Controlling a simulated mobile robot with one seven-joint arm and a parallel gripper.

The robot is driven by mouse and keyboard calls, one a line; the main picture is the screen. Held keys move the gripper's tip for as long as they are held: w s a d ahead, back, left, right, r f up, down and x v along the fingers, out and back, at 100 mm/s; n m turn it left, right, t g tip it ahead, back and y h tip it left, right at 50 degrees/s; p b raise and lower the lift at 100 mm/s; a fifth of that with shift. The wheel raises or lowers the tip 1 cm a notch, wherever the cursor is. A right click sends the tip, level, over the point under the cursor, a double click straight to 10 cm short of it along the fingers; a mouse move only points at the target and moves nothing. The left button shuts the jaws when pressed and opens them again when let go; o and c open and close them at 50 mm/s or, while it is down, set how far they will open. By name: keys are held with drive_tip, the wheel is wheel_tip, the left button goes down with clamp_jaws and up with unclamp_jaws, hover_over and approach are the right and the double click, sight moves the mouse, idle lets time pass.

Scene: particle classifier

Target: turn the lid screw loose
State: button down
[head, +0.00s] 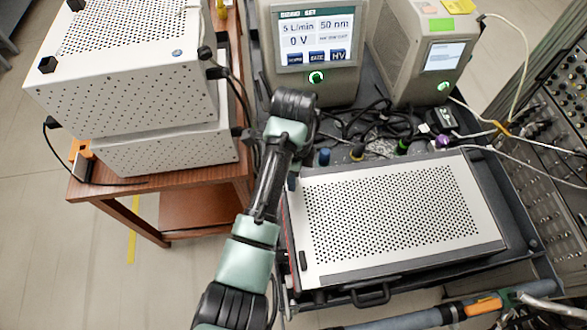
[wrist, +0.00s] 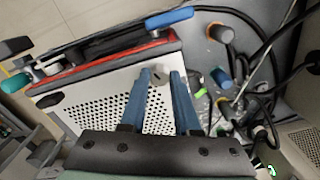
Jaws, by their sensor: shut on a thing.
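The lid is a white perforated plate (head: 390,215) on the flat box at the right of the head view. It also shows in the wrist view (wrist: 110,100), behind my fingers. In the wrist view, my gripper (wrist: 161,76) has two blue fingers reaching to the lid's edge. A small grey piece, apparently the lid screw (wrist: 157,78), shows between the fingertips, and the gripper is shut on it. In the head view, my arm largely hides the gripper (head: 292,183) at the lid's upper left corner. I cannot tell how far the screw is turned.
Knobs and dark cables (head: 370,125) crowd the strip behind the lid. A display unit (head: 317,45) stands behind them, with another (head: 440,60) to its right. White perforated boxes (head: 150,90) stand on a wooden table at left. A black handle (head: 370,294) is at the box's front.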

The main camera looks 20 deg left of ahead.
drive_tip(key=n+p, duration=0.1)
drive_tip(key=n, duration=0.1)
drive_tip(key=n+p, duration=0.1)
drive_tip(key=n, duration=0.1)
drive_tip(key=shift+r+n+p, duration=0.2)
drive_tip(key=shift+n+p, duration=0.1)
drive_tip(key=shift+p, duration=0.05)
drive_tip(key=n+p, duration=0.1)
drive_tip(key=n, duration=0.2)
drive_tip(key=shift+n+p, duration=0.3)
drive_tip(key=shift+p, duration=0.05)
drive_tip(key=n+p, duration=0.1)
drive_tip(key=n, duration=0.2)
drive_tip(key=shift+n, duration=0.3)
drive_tip(key=n+p, duration=0.1)
drive_tip(key=n, duration=0.3)
drive_tip(key=shift+f+n, duration=0.1)
drive_tip(key=shift+n, duration=0.2)
drive_tip(key=n+p, duration=0.1)
drive_tip(key=n, duration=1.1)
drive_tip(key=shift+n+p, duration=0.4)
drive_tip(key=c, duration=0.6)
unclamp_jaws()
